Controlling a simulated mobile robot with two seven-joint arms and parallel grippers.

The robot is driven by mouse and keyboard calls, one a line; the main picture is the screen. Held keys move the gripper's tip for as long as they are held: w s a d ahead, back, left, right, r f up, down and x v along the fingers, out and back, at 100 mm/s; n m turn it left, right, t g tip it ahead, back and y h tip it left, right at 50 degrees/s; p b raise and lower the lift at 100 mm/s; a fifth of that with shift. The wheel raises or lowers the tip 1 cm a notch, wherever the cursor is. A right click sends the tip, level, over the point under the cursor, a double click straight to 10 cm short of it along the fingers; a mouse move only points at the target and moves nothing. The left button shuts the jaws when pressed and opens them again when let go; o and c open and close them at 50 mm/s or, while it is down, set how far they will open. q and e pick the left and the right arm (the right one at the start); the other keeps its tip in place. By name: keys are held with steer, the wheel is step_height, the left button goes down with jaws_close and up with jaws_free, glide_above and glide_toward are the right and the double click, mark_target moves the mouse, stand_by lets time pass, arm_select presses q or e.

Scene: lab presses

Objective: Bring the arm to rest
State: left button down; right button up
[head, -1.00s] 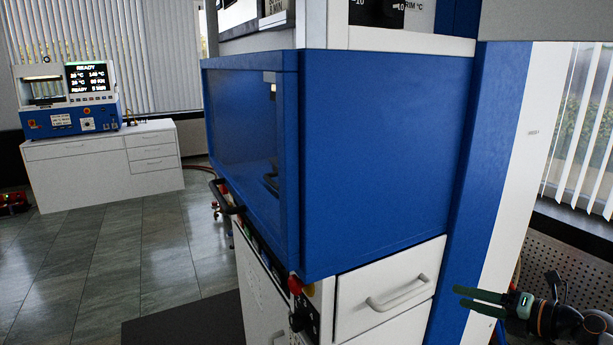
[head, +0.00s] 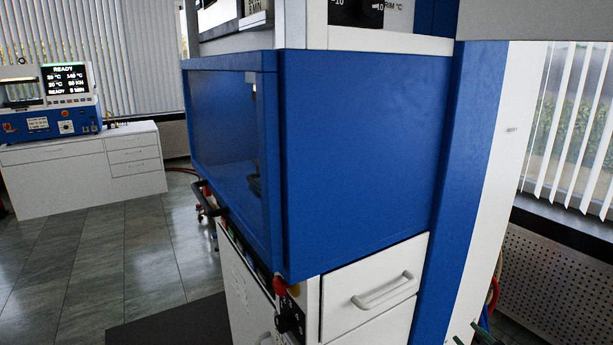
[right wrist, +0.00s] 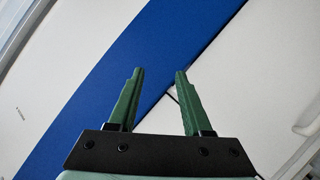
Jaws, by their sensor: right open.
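My right gripper shows at the bottom edge of the head view (head: 469,335), where only its green fingertips are in frame. In the right wrist view its two green fingers (right wrist: 159,75) stand apart with nothing between them. It is open and empty. Behind the fingers in that view are the blue stripe and white panels of the large press (right wrist: 75,110). I cannot tell how far the fingers are from the panels. My left gripper is in neither view.
The large blue press cabinet (head: 360,150) fills the middle of the head view, with a white drawer (head: 350,275) below. A smaller press (head: 45,105) stands on a white cabinet (head: 60,180) at far left. A perforated panel (head: 560,280) is at right.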

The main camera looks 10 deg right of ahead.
steer(key=s+a+f+m+g+y, duration=0.1)
steer(key=s+a+f+g+y, duration=0.15)
steer(key=s+a+f, duration=1.05)
steer(key=s+a+f+m+g+y, duration=0.2)
steer(key=s+a+f, duration=0.1)
steer(key=s+a, duration=0.9)
steer(key=a, duration=0.3)
steer(key=shift+f+m, duration=0.2)
steer(key=shift+m, duration=0.2)
steer(key=shift+d+y, duration=0.15)
steer(key=shift+y, duration=0.1)
